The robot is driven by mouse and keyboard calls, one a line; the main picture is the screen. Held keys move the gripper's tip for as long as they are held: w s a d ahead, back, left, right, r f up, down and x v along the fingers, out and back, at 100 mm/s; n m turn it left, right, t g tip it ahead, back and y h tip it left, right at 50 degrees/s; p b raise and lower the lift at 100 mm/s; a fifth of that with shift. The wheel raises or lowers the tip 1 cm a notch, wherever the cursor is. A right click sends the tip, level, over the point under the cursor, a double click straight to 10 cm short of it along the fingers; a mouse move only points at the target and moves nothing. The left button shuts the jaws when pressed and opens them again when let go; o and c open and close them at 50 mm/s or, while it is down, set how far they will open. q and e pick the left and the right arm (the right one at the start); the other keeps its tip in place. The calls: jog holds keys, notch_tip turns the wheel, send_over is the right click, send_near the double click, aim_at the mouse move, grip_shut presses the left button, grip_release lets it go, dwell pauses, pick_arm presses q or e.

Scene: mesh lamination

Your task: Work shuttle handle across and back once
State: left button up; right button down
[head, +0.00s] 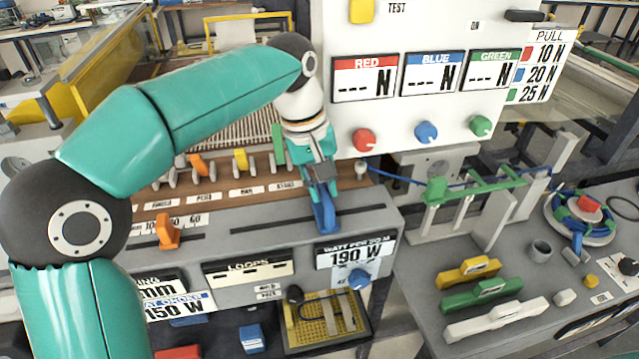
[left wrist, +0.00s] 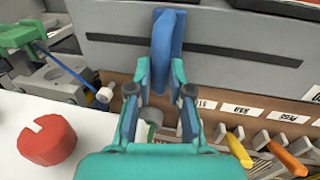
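The blue shuttle handle (head: 325,214) stands on the slotted grey top of the machine, at the long dark slot (head: 270,225), right of the slot's middle. In the left wrist view the handle (left wrist: 163,45) rises between my fingertips. My left gripper (head: 322,188) reaches down to it from above. Its two fingers (left wrist: 161,78) converge on the handle's sides and appear closed on it; the exact contact is partly hidden. My right gripper is not in view.
An orange handle (head: 167,232) stands at a shorter slot to the left. Levers (head: 240,160) line the brown strip behind. A white panel with red (head: 364,139), blue and green knobs rises close behind the gripper. Coloured bars (head: 480,292) lie on the right bench.

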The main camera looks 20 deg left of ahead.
pick_arm(q)
jog(key=o, duration=0.3)
jog(key=shift+o, duration=0.2)
notch_tip(320, 180, up, 12)
jog(key=s+a, duration=0.1)
jog(key=a, duration=0.1)
jog(key=shift+s+f, duration=0.15)
jog(key=shift+s, duration=0.05)
dwell(0.3)
